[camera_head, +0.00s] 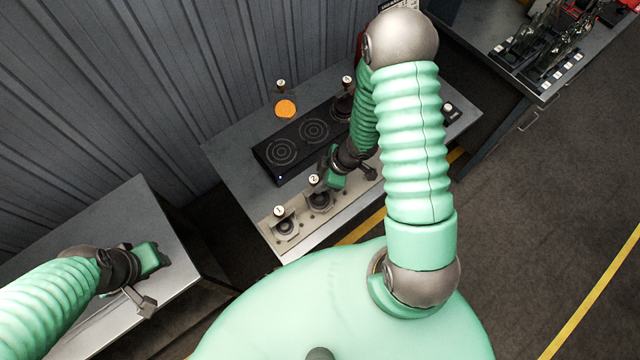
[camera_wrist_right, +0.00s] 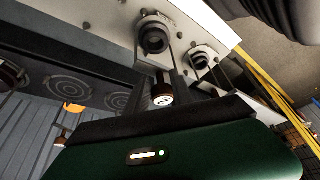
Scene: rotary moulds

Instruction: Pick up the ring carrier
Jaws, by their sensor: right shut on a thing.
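The ring carrier marked 2 has a white numbered cap (camera_head: 314,180) above a dark ring base (camera_head: 320,201), on the pale front strip of the middle bench. My right gripper (camera_head: 322,180) is at its top, from the right and behind. In the right wrist view the cap with the 2 (camera_wrist_right: 162,100) lies between my two dark fingers, which are shut on the carrier's upright handle. A similar carrier marked 1 (camera_head: 279,212) stands to its left. My left gripper (camera_head: 157,258) is over the left table; its fingers are too unclear to read.
A black panel with ringed discs (camera_head: 281,153) lies behind the strip. An orange disc (camera_head: 285,109) and a numbered post (camera_head: 347,81) are farther back. A corrugated wall closes the rear. A bench with racks (camera_head: 548,60) stands at top right. The left table (camera_head: 95,245) looks bare.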

